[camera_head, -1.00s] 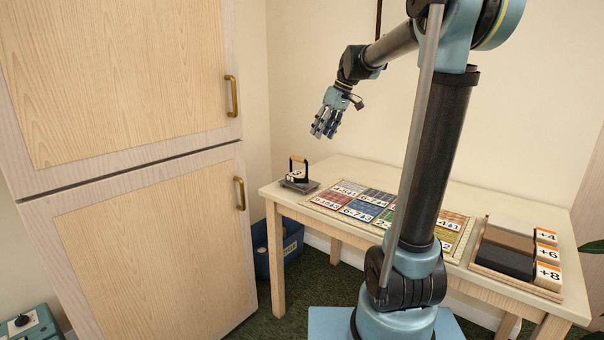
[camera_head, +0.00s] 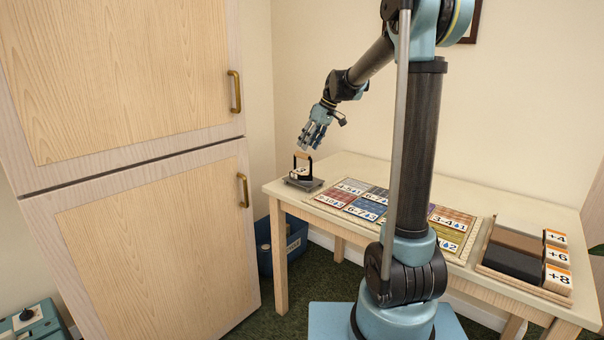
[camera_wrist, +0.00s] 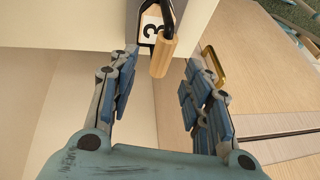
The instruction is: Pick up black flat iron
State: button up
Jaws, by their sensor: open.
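The black flat iron (camera_head: 302,170) stands on a dark grey plate at the left end of the table (camera_head: 270,188). It has a black frame, a light wooden handle across the top and a white label. In the wrist view its wooden handle (camera_wrist: 163,55) and the label with a "3" show at the top, between and beyond the fingers. My gripper (camera_head: 307,146) is open and empty, just above the iron in the head view. In the wrist view my gripper (camera_wrist: 158,75) has its two fingers spread apart. I cannot tell the exact height gap.
A board of coloured number cards (camera_head: 345,212) lies right of the iron. A tray (camera_head: 482,268) with dark blocks and number tiles is at the table's right. A tall wooden cabinet (camera_head: 150,220) stands close on the left. A blue bin (camera_head: 297,245) is on the floor.

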aim_at(302, 154)
jog(key=shift+x, duration=3.55)
jog(key=shift+a, duration=0.1)
jog(key=shift+c, duration=0.6)
grip_shut()
